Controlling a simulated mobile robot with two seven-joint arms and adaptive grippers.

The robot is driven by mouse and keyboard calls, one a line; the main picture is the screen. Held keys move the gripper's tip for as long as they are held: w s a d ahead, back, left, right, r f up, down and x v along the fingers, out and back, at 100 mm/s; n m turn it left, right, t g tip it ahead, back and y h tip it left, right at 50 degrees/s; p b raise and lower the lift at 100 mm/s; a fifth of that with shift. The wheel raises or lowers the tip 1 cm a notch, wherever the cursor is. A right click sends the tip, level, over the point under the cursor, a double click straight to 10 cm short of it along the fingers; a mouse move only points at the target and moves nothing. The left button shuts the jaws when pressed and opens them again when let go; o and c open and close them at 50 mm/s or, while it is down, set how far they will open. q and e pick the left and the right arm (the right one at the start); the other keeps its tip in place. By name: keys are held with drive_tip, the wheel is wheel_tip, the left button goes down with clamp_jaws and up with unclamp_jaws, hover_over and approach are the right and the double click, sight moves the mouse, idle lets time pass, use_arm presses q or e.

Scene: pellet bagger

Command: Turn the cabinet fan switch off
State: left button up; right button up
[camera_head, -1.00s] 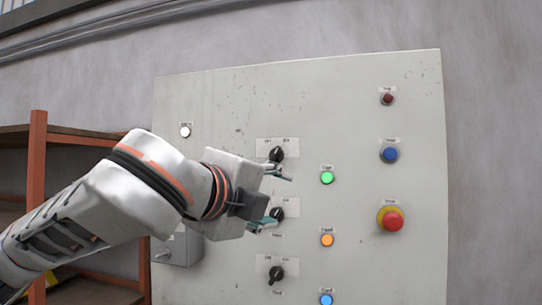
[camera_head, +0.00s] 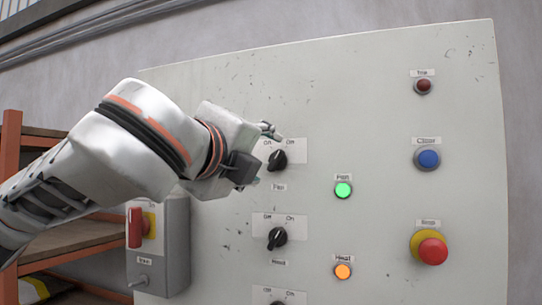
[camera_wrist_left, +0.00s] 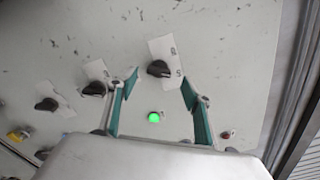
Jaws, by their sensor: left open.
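The fan switch (camera_head: 278,160) is the black rotary knob at the top of a column on the pale cabinet panel (camera_head: 370,110). "Off" and "On" are printed above it, and its pointer seems to lean right, toward On. The green lamp (camera_head: 343,190) to its right is lit. My left gripper (camera_head: 263,157) is open just left of the knob in the head view. In the left wrist view the open gripper (camera_wrist_left: 161,80) has the knob (camera_wrist_left: 158,69) in line between its fingertips; contact cannot be told. My right gripper is not in view.
A similar knob (camera_head: 277,238) sits below, with another partly cut off at the bottom. An orange lamp (camera_head: 343,271), a blue button (camera_head: 427,158) and a red stop button (camera_head: 432,250) are to the right. A grey box with a red handle (camera_head: 135,227) stands lower left.

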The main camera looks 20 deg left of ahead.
sight(272, 159)
use_arm(q)
drive_tip(key=shift+w+d+p, duration=0.1)
drive_tip(key=shift+w+p, duration=0.45)
drive_tip(key=shift+w, duration=2)
drive_tip(key=shift+f, duration=0.1)
drive_tip(key=c, duration=1.1)
